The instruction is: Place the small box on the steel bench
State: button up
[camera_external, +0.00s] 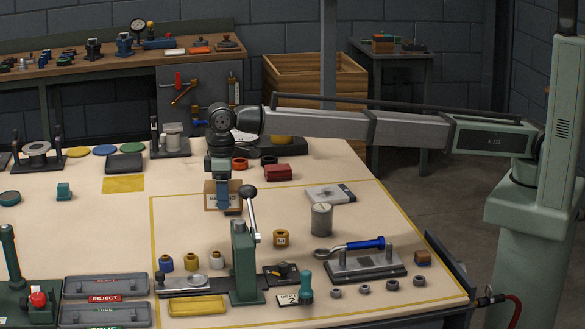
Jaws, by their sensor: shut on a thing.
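The small box (209,196) is brown cardboard with a pale label. It is near the middle of the large pale-topped bench (112,215), beside the upper left part of the yellow outline. My gripper (222,203) points down with its blue fingers over the box and is shut on it. The fingers hide part of the box. I cannot tell whether the box rests on the top or is slightly above it. A dark grey bench (405,55) stands at the back right; I cannot tell for sure which bench is the steel one.
A green lever press (245,262) stands just in front of the box, its handle close to my gripper. A grey canister (321,219) and a red block (278,172) are to the right.

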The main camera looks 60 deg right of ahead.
jog(key=w+d+m, duration=0.2)
jog(key=w+d, duration=1)
jog(key=d, duration=0.2)
jog(key=w+d+r+m, duration=0.1)
jog(key=w+d, duration=0.2)
jog(key=d, duration=0.7)
jog(key=w+d+r+m, duration=0.1)
jog(key=w+d+m, duration=0.1)
jog(key=d, duration=0.8)
jog(key=s+d+m, duration=0.1)
jog(key=s+d, duration=0.2)
jog(key=d, duration=0.7)
jog(key=s+d+m, duration=0.1)
jog(key=s+d, duration=0.3)
jog(key=d, duration=0.7)
jog(key=s+d+f, duration=0.1)
jog(key=s+f, duration=0.1)
jog(key=s, duration=0.5)
jog(key=shift+d+f, duration=0.15)
jog(key=shift+f, duration=4.75)
